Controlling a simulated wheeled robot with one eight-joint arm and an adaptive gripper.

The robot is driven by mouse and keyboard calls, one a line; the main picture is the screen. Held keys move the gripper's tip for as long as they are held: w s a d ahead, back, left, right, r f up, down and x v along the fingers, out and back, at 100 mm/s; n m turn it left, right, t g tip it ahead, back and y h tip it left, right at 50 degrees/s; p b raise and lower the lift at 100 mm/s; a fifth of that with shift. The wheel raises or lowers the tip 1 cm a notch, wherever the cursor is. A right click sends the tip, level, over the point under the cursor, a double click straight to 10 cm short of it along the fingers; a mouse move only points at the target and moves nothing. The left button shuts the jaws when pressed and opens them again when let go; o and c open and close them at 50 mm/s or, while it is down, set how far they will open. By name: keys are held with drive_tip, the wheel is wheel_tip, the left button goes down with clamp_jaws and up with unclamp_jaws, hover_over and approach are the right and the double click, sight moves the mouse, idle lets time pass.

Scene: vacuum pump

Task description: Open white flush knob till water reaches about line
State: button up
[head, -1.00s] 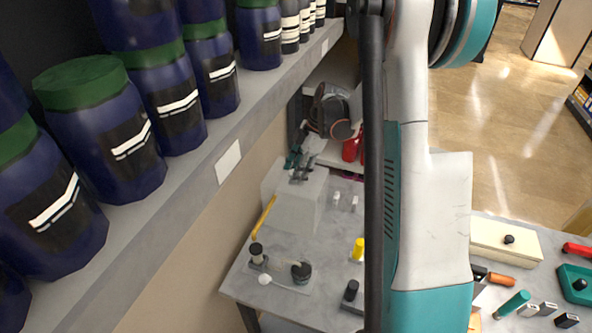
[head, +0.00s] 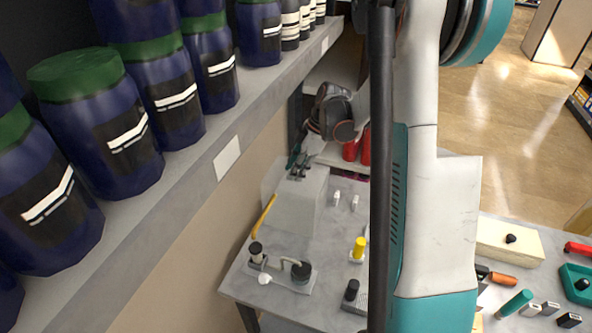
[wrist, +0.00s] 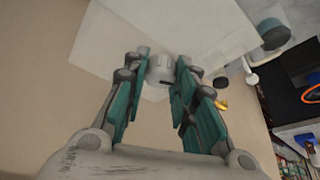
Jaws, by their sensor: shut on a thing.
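In the wrist view my gripper (wrist: 161,80) has its teal-sided fingers on both sides of a small whitish knob (wrist: 160,68) with a dark slot. It is shut on that knob, against a pale boxy body (wrist: 125,40). In the head view the pale box (head: 298,205) stands at the back left of the table, and my gripper (head: 298,169) is at its top. The knob cannot be made out there. No water level or line can be made out in either view.
On the grey table (head: 335,225), a small base with dark knobs (head: 300,271) and a white round piece (head: 265,279) stands in front of the box. A yellow knob (head: 359,248) is to the right. A shelf of blue jars (head: 105,140) runs close along the left.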

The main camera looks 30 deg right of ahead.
drive_tip(key=m+t+b, duration=0.1)
drive_tip(key=m, duration=0.1)
drive_tip(key=m+h+b, duration=0.1)
drive_tip(key=m, duration=0.2)
drive_tip(key=shift+s+a+t, duration=0.1)
drive_tip(key=shift+t, duration=0.3)
drive_tip(key=shift+m, duration=0.3)
drive_tip(key=o, duration=1.1)
drive_tip(key=shift+c, duration=0.2)
drive_tip(key=shift+r, duration=0.1)
drive_tip(key=v, duration=1.2)
drive_tip(key=shift+a, duration=0.15)
